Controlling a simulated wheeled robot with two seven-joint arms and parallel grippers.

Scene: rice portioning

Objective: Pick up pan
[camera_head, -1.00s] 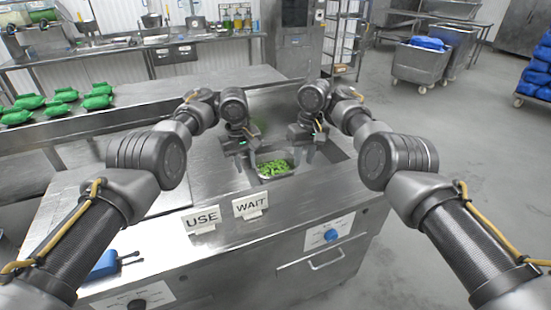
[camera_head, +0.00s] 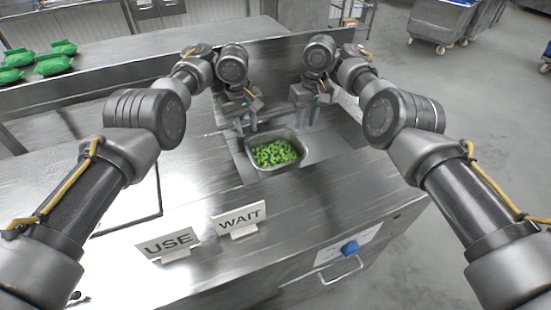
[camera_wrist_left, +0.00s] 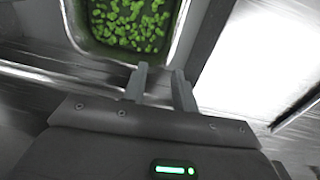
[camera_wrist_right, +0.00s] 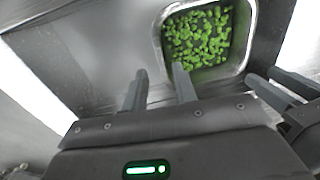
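The pan (camera_head: 281,166) is a metal pan filled with chopped green food (camera_head: 274,153). It sits in a recess in the steel counter. My left gripper (camera_head: 246,128) is open and empty beyond the pan's far left side. My right gripper (camera_head: 307,122) is open and empty beyond its far right side. In the left wrist view, the gap between the fingers (camera_wrist_left: 158,76) lies just below the pan's rim (camera_wrist_left: 72,22). In the right wrist view, the fingers (camera_wrist_right: 160,76) are near the pan's edge (camera_wrist_right: 246,62). Contact with the pan cannot be told.
A USE sign (camera_head: 167,244) and a WAIT sign (camera_head: 239,220) stand on the counter before the pan. Green bags (camera_head: 54,65) lie on the back left bench. Bare counter (camera_head: 192,190) lies left of the pan.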

